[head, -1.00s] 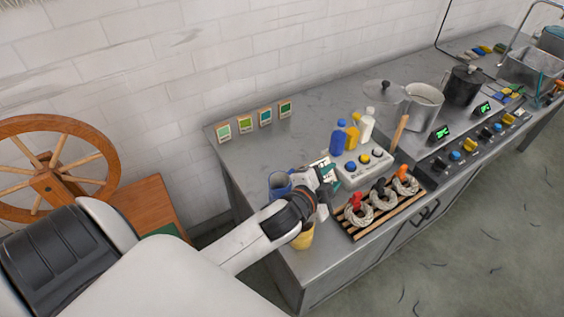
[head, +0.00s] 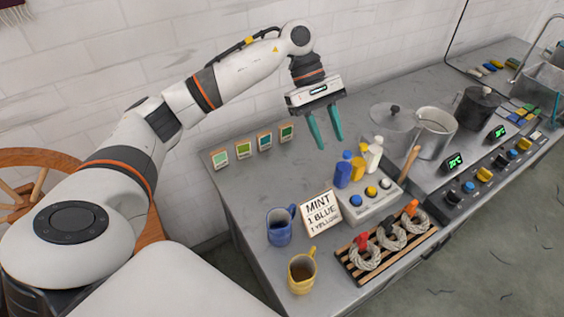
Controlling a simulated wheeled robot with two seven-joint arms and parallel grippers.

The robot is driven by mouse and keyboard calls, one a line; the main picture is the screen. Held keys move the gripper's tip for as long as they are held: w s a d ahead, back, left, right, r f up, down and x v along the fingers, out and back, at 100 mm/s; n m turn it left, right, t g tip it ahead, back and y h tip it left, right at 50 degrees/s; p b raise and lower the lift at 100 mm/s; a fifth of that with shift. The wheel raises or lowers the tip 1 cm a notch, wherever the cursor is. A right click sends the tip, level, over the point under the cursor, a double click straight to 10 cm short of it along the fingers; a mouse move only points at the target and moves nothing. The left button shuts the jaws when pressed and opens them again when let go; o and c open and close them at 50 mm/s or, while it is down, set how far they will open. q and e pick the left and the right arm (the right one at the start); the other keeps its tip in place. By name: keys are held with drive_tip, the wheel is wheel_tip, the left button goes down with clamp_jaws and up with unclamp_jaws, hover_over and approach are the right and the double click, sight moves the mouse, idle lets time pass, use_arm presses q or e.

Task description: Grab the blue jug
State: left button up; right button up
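The blue jug (head: 279,228) stands upright on the left end of the grey metal counter (head: 240,182), its handle toward the right. My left gripper (head: 326,146) hangs above the back of the counter, its two teal fingers pointing down. The fingers are apart and nothing is between them. It is up and to the right of the blue jug, well clear of it. My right gripper is not in view.
A yellow jug (head: 302,272) stands in front of the blue jug. A sign (head: 320,212) reading "MINT 1 BLUE 1 YELLOW" is to its right. A slatted rack (head: 385,255) holds skeins. Bottles (head: 357,168), a button box (head: 369,199) and pots (head: 435,135) stand farther right.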

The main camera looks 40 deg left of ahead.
use_arm(q)
drive_tip(key=a+y, duration=0.2)
drive_tip(key=a, duration=0.3)
drive_tip(key=y+b, duration=0.1)
drive_tip(key=b, duration=2)
hover_over(294, 207)
drive_tip(key=w+a, duration=0.4)
wheel_tip(294, 207, down, 19)
drive_tip(key=shift+m+g, duration=0.3)
drive_tip(key=shift+m, duration=0.1)
drive_tip(key=shift+a+p+x, duration=0.2)
drive_tip(key=shift+x, duration=2.8)
drive_tip(key=shift+a+p+x, duration=0.15)
drive_tip(key=shift+x, duration=2.8)
drive_tip(key=shift+f, duration=0.15)
drive_tip(key=shift+c, duration=0.3)
clamp_jaws()
